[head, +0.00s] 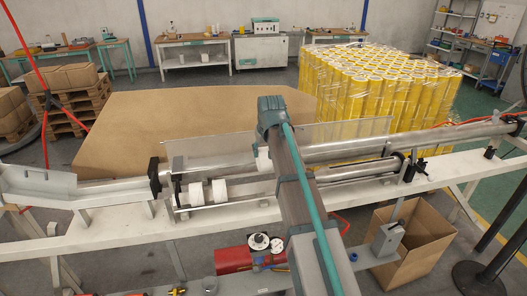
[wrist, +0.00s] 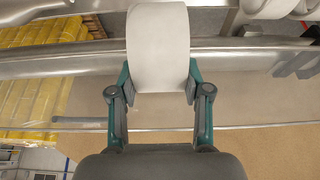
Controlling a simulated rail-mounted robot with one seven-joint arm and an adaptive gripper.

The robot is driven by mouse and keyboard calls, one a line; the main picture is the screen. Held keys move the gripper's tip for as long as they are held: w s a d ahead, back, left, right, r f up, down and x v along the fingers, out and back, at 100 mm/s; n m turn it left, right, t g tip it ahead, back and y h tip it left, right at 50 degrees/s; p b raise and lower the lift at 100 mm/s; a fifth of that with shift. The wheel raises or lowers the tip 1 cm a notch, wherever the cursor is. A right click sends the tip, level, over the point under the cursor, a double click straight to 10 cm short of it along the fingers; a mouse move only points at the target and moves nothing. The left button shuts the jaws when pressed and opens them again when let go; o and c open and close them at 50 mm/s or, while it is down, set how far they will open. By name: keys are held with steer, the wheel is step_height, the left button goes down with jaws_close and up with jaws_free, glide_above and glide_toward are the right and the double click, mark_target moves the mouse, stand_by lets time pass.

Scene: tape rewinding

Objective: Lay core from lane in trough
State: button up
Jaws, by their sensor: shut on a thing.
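My gripper (wrist: 158,88) is shut on a white core (wrist: 158,40), with one finger on each side of it in the wrist view. In the head view, my arm hides the fingers, and a white core (head: 263,158) shows just left of the arm, in front of the long steel tube (head: 230,160). Two more white cores (head: 196,193) (head: 219,190) sit side by side at the left of the bench's middle section. Parts of white cores also show at the top right of the wrist view (wrist: 275,7). I cannot tell for sure which part is the lane or the trough.
A clear panel (head: 345,132) stands behind the tube. A grey metal channel (head: 38,185) is at the bench's left end. An open cardboard box (head: 425,235) and a red machine part (head: 233,260) are in front. Yellow rolls (head: 370,85) stand behind.

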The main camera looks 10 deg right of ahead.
mark_target(266, 161)
steer(key=shift+f+b, duration=2)
steer(key=shift+f, duration=1.25)
steer(key=shift+f+b, duration=0.8)
steer(key=shift+f, duration=1.65)
steer(key=o, duration=0.9)
steer(key=v, duration=1.2)
steer(key=shift+a+r, duration=0.1)
